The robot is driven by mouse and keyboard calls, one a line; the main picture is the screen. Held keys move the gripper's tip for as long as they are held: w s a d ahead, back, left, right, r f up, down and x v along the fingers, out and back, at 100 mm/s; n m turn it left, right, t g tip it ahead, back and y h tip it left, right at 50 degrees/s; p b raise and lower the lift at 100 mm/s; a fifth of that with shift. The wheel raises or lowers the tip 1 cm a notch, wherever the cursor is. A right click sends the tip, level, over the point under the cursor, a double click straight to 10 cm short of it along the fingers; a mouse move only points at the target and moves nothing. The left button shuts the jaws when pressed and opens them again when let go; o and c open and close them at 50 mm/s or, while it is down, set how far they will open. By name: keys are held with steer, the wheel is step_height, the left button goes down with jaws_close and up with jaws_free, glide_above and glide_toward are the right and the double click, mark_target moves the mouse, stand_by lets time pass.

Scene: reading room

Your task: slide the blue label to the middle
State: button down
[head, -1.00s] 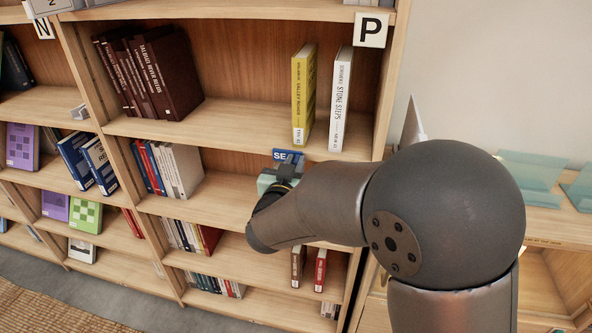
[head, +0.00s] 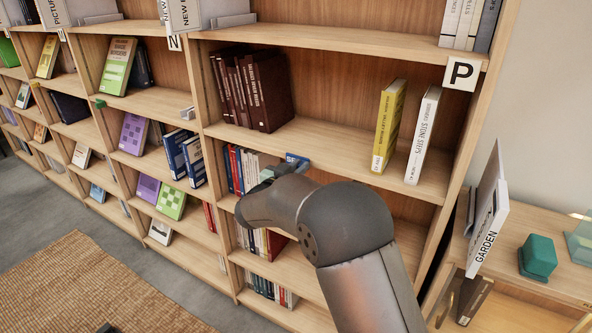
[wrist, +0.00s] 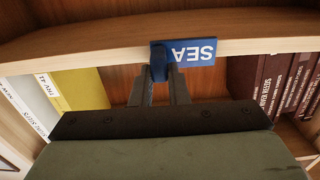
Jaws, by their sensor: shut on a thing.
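The blue label (head: 297,160), lettered SEA, is on the front edge of the shelf (head: 330,158) that holds the maroon and yellow books. In the wrist view the label (wrist: 190,52) appears upside down on the shelf edge, between the yellow book and the maroon books. My gripper (head: 284,170) is at the label, mostly hidden by my own arm in the head view. In the wrist view my gripper's fingers (wrist: 159,75) are shut on a blue tab at one end of the label.
Maroon books (head: 258,92) stand on the left of this shelf. A yellow book (head: 388,125) and a white book (head: 422,135) stand on the right, with bare board between. White and red books (head: 242,168) stand on the shelf below. A P sign (head: 461,74) marks the right upright.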

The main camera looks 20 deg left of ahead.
steer(key=c, duration=1.4)
jaws_free()
steer(key=shift+s, duration=0.1)
steer(key=b+v, duration=0.3)
steer(key=v, duration=1.4)
steer(key=shift+s, duration=0.2)
